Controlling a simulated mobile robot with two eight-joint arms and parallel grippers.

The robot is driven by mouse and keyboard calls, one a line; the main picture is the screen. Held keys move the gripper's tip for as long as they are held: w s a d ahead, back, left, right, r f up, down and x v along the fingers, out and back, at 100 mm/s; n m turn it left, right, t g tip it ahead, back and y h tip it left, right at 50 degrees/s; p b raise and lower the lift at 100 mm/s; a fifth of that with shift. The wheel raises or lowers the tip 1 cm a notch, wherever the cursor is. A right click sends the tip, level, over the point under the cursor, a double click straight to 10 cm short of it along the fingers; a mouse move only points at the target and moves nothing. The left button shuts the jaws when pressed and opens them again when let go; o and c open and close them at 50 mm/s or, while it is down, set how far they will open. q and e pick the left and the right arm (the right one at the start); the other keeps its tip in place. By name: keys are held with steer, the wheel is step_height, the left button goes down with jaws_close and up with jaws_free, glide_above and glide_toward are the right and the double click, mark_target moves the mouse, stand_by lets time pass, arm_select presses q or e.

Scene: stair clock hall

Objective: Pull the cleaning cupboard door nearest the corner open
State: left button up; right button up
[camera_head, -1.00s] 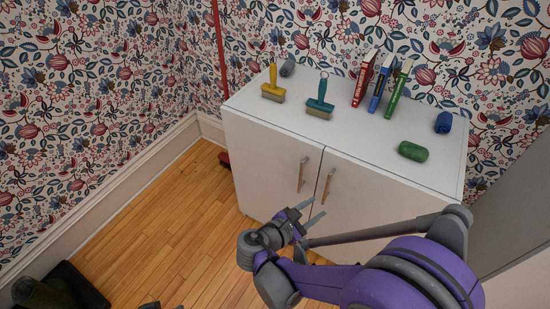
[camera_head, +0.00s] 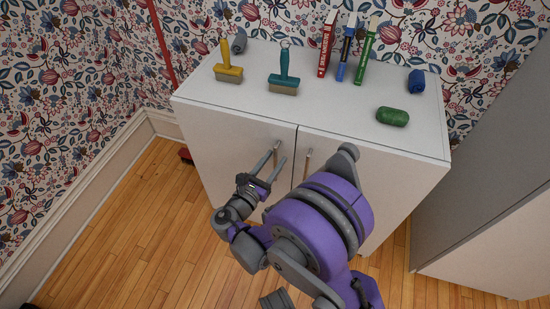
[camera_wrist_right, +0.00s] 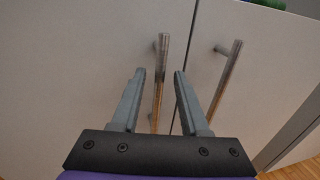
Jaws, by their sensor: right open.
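The white cupboard (camera_head: 330,105) has two doors below its top. The door nearest the corner is the left one (camera_head: 222,140), and it looks closed. Its upright bar handle (camera_head: 277,146) is near the middle seam, partly hidden by my gripper. My right gripper (camera_head: 276,161) is open in front of that handle. In the right wrist view the handle (camera_wrist_right: 162,58) stands between the two spread fingers (camera_wrist_right: 160,76), with gaps on both sides. I cannot tell how deep it sits between them. My left gripper is not in view.
The right door (camera_head: 370,180) has its own handle (camera_head: 308,160) close beside, right of the fingers in the wrist view. A grey cabinet (camera_head: 490,180) stands at right.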

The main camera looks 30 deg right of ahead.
steer(key=shift+w+d, duration=0.35)
steer(key=shift+d, duration=0.2)
jaws_close()
stand_by(1.1)
